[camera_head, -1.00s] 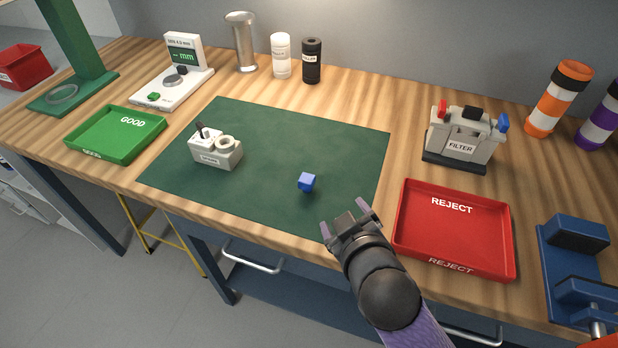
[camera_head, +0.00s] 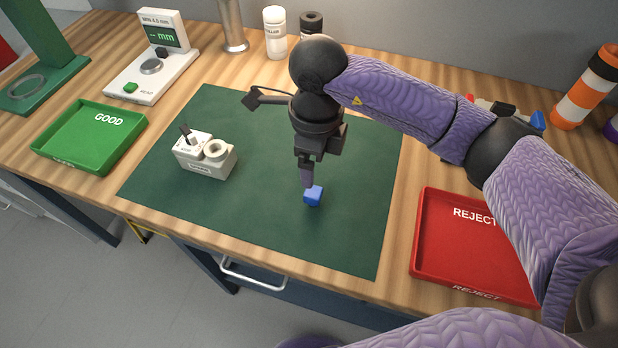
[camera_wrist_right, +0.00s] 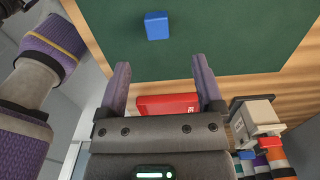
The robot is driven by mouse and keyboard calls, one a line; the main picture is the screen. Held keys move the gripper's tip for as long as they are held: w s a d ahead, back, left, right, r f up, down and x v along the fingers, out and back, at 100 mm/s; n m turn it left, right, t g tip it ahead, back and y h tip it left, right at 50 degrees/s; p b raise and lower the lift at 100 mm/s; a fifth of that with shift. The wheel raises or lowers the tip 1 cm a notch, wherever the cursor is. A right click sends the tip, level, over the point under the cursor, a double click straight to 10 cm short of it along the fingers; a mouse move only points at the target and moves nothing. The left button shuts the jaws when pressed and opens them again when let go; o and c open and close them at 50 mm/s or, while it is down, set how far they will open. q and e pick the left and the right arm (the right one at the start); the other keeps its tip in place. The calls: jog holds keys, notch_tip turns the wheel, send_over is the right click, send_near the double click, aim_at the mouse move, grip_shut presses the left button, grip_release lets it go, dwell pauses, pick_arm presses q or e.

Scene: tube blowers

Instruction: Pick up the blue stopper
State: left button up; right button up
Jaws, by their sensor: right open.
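The blue stopper (camera_head: 313,196) is a small blue cube lying on the green mat (camera_head: 260,230), right of the mat's middle. My left gripper is not in view.
A grey block with a white ring (camera_head: 205,157) stands on the mat's left. A green GOOD tray (camera_head: 75,148) is further left, a red REJECT tray (camera_head: 455,272) is right. A gauge (camera_head: 150,75) and bottles (camera_head: 275,35) stand behind. My right arm hides most of the filter unit.

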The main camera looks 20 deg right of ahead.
aim_at(313, 191)
jog(key=f, duration=0.3)
jog(key=f+b, duration=0.1)
jog(key=f, duration=0.2)
jog(key=f+b, duration=0.1)
jog(key=f, duration=0.3)
jog(key=shift+s, duration=0.25)
jog(key=shift+r, duration=0.15)
grip_shut()
